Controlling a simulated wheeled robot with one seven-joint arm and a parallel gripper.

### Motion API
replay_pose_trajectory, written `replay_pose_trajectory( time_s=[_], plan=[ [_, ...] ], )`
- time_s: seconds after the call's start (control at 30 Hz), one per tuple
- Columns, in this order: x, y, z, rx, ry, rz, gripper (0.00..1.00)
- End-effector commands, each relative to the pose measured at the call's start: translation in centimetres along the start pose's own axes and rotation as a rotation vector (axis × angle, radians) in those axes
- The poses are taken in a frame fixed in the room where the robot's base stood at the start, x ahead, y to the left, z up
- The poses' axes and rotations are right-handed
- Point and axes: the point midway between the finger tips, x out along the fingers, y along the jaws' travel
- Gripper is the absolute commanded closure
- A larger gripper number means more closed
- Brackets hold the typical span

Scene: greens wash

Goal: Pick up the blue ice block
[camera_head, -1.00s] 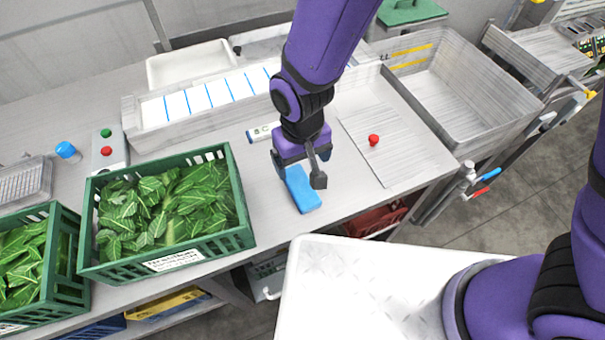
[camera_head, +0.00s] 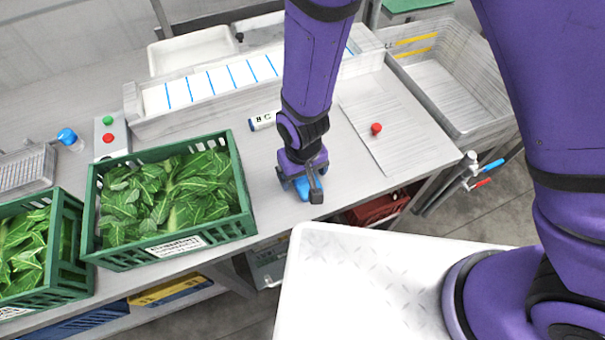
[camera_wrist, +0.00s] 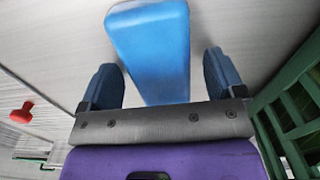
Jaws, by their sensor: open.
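The blue ice block (camera_head: 302,188) lies on the counter near its front edge, mostly hidden by my gripper in the head view. In the wrist view the ice block (camera_wrist: 152,45) is a long blue slab. Its near end reaches between the two fingers, and the far end extends beyond the fingertips. My gripper (camera_head: 307,186) points down over the block. In the wrist view my gripper (camera_wrist: 163,78) is open, with a visible gap between each finger and the block.
A green crate of leafy greens (camera_head: 243,232) stands left of my gripper; green slats show at the wrist view's right. A sink (camera_head: 470,117) is at the back right.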

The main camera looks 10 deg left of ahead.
Motion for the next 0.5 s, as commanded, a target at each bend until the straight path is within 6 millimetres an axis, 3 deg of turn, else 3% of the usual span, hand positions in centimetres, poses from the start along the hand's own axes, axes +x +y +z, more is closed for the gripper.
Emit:
replay_pose_trajectory(
  time_s=[0.27,0.5],
  plan=[
    [0.17,-0.02,-0.04,0.0,0.001,-0.001,0.14],
    [0.16,-0.02,-0.03,0.0,0.001,-0.001,0.69]
  ],
)
